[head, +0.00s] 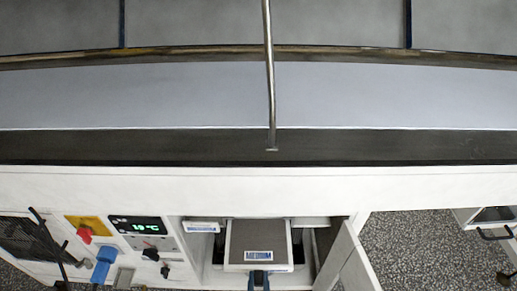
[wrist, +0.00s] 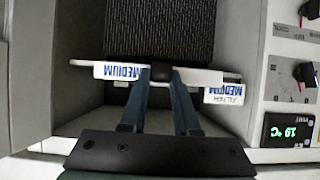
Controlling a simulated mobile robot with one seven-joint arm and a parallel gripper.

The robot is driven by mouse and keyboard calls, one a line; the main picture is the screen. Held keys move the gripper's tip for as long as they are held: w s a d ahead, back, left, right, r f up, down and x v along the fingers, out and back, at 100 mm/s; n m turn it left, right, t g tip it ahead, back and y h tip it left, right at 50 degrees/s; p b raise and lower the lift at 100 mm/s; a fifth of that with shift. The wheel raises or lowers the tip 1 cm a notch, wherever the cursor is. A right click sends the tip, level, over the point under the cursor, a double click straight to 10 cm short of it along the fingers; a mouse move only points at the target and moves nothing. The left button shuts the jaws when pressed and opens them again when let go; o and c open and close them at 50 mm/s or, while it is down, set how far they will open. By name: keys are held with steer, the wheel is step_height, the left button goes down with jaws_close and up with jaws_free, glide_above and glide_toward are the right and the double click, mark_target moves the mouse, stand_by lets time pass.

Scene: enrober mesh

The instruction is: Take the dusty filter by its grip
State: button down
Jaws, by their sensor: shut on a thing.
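The filter is a flat panel with a dark grey face and a white front edge labelled MEDIUM (head: 257,236). It sits level at the open bay of the white machine in the head view. In the wrist view its dark textured face (wrist: 160,28) fills the upper middle, and its small black grip (wrist: 160,74) stands at the middle of the front edge. My gripper (wrist: 160,82) has both fingers closed on this grip. The fingers partly hide the grip.
The bay's door (head: 350,258) stands open to the right. A FILTER MEDIUM label (head: 202,227) is on the bay's left. A panel with a green display (head: 136,225), knobs and a red switch on yellow (head: 85,232) lies further left. Speckled floor (head: 415,250) is clear at right.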

steer(key=s+p, duration=0.2)
steer(key=s, duration=0.4)
steer(key=shift+s, duration=0.3)
stand_by(0.3)
steer(key=shift+r, duration=0.1)
